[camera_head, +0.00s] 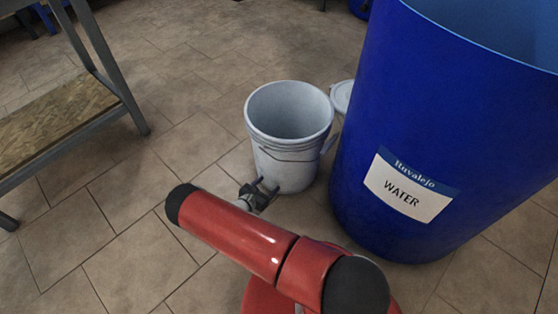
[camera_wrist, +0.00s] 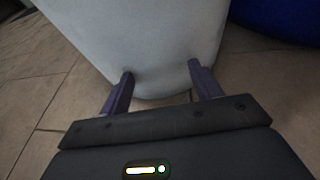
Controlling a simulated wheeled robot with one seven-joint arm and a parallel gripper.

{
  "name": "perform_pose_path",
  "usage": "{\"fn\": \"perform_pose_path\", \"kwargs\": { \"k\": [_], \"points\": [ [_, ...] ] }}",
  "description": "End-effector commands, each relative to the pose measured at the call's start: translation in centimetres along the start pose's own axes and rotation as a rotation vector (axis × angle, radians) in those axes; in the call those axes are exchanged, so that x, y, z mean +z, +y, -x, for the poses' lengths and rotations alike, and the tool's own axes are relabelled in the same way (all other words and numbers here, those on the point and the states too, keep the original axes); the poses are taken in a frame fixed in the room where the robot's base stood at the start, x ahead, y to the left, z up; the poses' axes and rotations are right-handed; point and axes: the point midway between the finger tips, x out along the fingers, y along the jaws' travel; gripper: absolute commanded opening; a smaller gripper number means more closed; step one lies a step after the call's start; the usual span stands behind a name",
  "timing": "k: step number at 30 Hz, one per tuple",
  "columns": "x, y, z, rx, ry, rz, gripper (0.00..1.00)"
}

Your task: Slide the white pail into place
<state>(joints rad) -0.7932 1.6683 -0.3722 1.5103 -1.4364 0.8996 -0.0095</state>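The white pail (camera_head: 285,165) stands upright and open-topped on the tiled floor, just left of the big blue drum. It also fills the upper middle of the wrist view (camera_wrist: 135,40). My gripper (camera_head: 268,186) is low at the pail's near side, with its fingertips at the lower wall. In the wrist view my gripper (camera_wrist: 160,75) has its two fingers spread apart, with nothing between them but the pail's wall and base just ahead. The tips look touching or almost touching the wall; I cannot tell which.
The blue drum (camera_head: 385,110) with a WATER label stands close on the pail's right; its edge shows in the wrist view (camera_wrist: 285,18). A metal-legged shelf (camera_head: 60,115) stands left. Floor (camera_head: 185,85) behind and left is clear.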

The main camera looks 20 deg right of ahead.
Motion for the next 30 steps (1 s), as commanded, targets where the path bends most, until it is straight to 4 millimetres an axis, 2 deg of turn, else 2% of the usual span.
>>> {"fn": "perform_pose_path", "kwargs": {
  "k": [4,17,30],
  "points": [
    [0.2,0.0,-0.7,0.0,-0.001,0.0,0.64],
    [0.3,0.1,-1.1,0.001,0.0,-0.001,0.64],
    [1.2,0.0,-4.1,0.0,-0.001,-0.001,0.64]
  ]
}}
